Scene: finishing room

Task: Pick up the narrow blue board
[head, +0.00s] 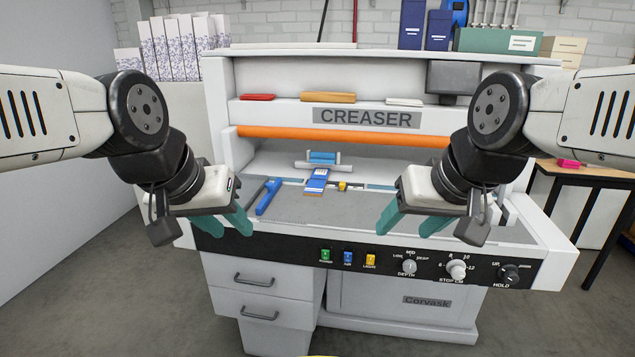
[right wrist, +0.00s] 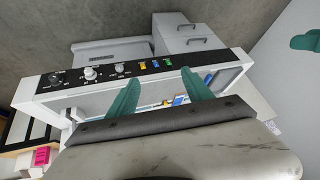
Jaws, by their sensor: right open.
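A narrow blue board (head: 317,180) with a pale patch and a tan lower end lies on the grey bed of the creaser (head: 420,209), near its middle. Small blue pieces also show between the fingers in the right wrist view (right wrist: 178,101), but I cannot tell which one is the board. My left gripper (head: 225,223) is empty in front of the bed's left side, its teal fingers apart. My right gripper (head: 412,221) is open and empty above the bed's front edge, right of the board. Neither gripper touches the board.
A blue handled piece (head: 268,197) lies left of the board. A blue block in a pale holder (head: 322,158) stands behind it, and a small yellow piece (head: 342,186) is at its right. An orange bar (head: 340,136) crosses above. The front panel has knobs (head: 456,269).

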